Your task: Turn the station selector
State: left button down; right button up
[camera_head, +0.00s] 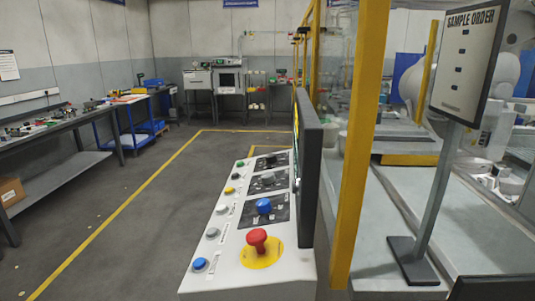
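A white control panel (220,275) stands in the lower middle of the head view. Three dark plates with rotary knobs run along it: a blue knob (264,206) nearest, a grey knob (268,179) behind it, and a dark knob (271,160) farthest. I cannot read the labels, so I cannot tell which one is the station selector. A red mushroom button (257,238) stands on a yellow disc in front. Neither of my grippers is in view.
A dark upright screen (308,170) and a yellow post (358,150) border the panel's right side. A workbench (60,130) stands at left. The floor between is clear.

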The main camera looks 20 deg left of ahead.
aim_at(271, 158)
jog(key=i+j+z, duration=0.25)
jog(key=j, duration=1.45)
jog(key=k+j+z, duration=0.1)
jog(key=j+z, duration=0.2)
jog(key=j, duration=1.4)
